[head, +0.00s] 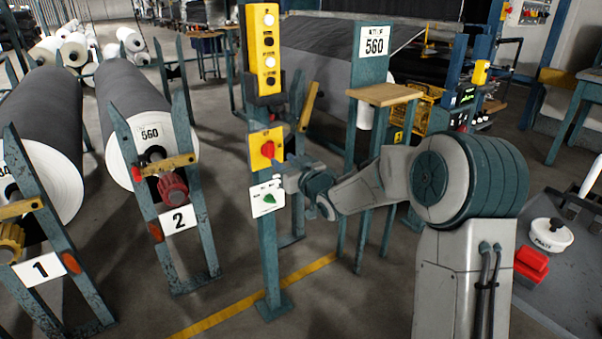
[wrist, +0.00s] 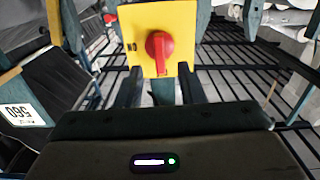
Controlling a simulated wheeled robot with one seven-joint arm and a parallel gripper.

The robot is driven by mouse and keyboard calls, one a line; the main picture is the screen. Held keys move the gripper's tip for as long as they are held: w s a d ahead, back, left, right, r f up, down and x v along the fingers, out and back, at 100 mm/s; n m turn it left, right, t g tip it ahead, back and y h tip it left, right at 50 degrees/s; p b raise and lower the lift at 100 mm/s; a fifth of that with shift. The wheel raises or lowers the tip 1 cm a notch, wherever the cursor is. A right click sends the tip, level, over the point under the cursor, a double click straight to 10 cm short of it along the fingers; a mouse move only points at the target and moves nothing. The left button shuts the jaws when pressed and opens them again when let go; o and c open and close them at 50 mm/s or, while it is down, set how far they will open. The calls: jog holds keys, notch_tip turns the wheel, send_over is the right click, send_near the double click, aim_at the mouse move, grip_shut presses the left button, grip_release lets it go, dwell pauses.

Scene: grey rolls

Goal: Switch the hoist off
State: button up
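A yellow switch plate (head: 254,158) with a red rotary knob (head: 267,149) is mounted on a teal post. In the wrist view the plate (wrist: 183,20) shows upside down with its red knob (wrist: 158,50), the handle standing roughly upright, and dark "ON" lettering at the left. My gripper (head: 281,168) is in front of the plate, close to the knob. In the wrist view my gripper (wrist: 160,86) is open, its two dark fingers apart below the knob in the picture. I cannot tell whether they touch the plate.
A white plate with a green knob (head: 269,199) is lower on the post; a yellow button box (head: 265,50) is above. Grey rolls (head: 130,95) on stands are at left. A wooden-topped stand (head: 383,94) is right of the post. Floor in front is clear.

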jog(key=p+v, duration=0.1)
jog(key=v, duration=0.7)
jog(key=shift+s+d, duration=0.2)
jog(key=shift+s, duration=0.05)
